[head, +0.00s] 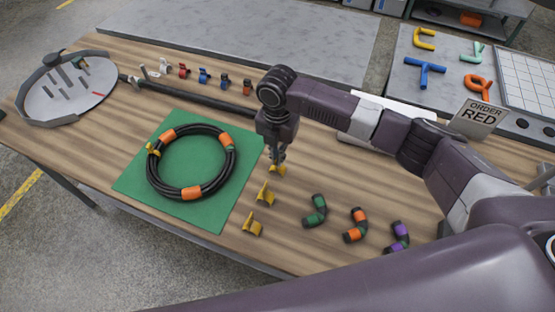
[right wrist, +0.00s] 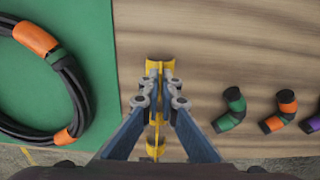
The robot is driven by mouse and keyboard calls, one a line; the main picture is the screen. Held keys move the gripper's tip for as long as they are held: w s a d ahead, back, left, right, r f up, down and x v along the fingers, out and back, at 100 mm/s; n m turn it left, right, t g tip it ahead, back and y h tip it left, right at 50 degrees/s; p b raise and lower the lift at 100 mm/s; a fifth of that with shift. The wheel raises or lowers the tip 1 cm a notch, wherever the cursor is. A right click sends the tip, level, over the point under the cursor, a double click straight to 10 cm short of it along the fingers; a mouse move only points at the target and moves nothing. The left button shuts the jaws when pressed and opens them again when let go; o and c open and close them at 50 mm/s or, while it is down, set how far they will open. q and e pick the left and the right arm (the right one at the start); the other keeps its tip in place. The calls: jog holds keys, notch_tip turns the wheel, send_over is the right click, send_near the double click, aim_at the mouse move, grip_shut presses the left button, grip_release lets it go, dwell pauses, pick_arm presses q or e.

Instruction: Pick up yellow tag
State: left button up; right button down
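Several yellow tags show in the head view. One yellow tag (head: 277,171) is directly under my right gripper (head: 276,158). A second yellow tag (head: 265,194) and a third (head: 252,225) stand in a row nearer the front edge. In the right wrist view, the fingertips of my right gripper (right wrist: 160,78) are on both sides of the nearest yellow tag (right wrist: 160,65), close together. I cannot tell whether they touch it. Another yellow tag (right wrist: 155,150) shows lower, between the fingers. My left gripper is not in view.
A coiled black hose (head: 233,170) with orange bands and a yellow piece lies on a green mat (head: 215,218) to the left. Elbow fittings (head: 315,211) lie to the right of the tags. Coloured clips (head: 203,76) stand behind. An "ORDER RED" sign (head: 478,118) is at right.

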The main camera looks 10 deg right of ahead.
jog(key=shift+r, duration=0.5)
notch_tip(320, 180, up, 18)
jog(key=b, duration=0.3)
jog(key=shift+r, duration=0.25)
dwell(1.0)
